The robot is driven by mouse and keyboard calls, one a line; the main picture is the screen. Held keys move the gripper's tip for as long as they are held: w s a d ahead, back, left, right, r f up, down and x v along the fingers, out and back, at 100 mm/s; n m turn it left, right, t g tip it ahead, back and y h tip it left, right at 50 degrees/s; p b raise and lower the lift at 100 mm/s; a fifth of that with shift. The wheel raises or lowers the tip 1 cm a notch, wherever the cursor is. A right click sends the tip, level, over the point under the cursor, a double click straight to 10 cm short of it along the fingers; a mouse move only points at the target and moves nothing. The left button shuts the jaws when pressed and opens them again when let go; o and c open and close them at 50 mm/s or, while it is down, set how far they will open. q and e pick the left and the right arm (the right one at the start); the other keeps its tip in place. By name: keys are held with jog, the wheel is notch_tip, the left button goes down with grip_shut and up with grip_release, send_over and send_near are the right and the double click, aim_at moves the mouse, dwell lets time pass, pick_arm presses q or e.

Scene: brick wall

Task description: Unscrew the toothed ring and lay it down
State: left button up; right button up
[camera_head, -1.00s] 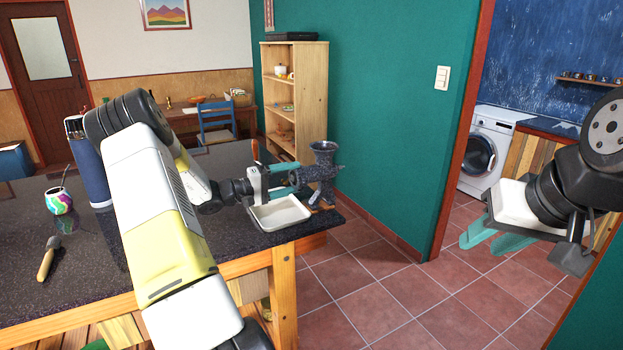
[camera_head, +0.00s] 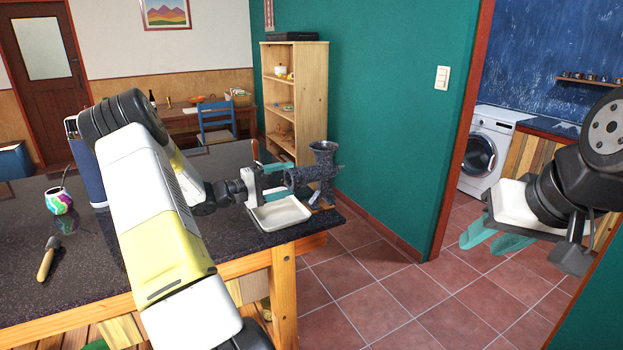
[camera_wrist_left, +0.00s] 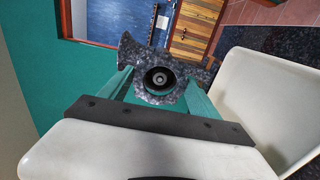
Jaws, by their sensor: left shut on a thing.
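A dark speckled meat grinder (camera_head: 324,170) stands upright near the table's right end; it also shows in the left wrist view (camera_wrist_left: 128,50). The toothed ring (camera_head: 290,178) is at the grinder's barrel mouth, and in the left wrist view its speckled rim (camera_wrist_left: 160,99) circles a dark round opening. My left gripper (camera_head: 286,175) is shut on the ring, one teal finger on each side. I cannot tell whether the ring is fully clear of the barrel. My right gripper (camera_head: 484,243) is open and empty, off to the right above the floor.
A white tray (camera_head: 262,224) lies on the dark table (camera_head: 150,262) below my left gripper. A colourful cup (camera_head: 60,201), a dark blue container (camera_head: 88,165) and a wooden-handled tool (camera_head: 46,262) are at the left.

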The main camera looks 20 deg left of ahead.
pick_arm(q)
jog(key=shift+s+a, duration=0.4)
jog(key=shift+a, duration=0.1)
notch_tip(320, 180, up, 7)
jog(key=s+a, duration=0.1)
jog(key=shift+s+a, duration=0.25)
dwell(0.5)
dwell(0.3)
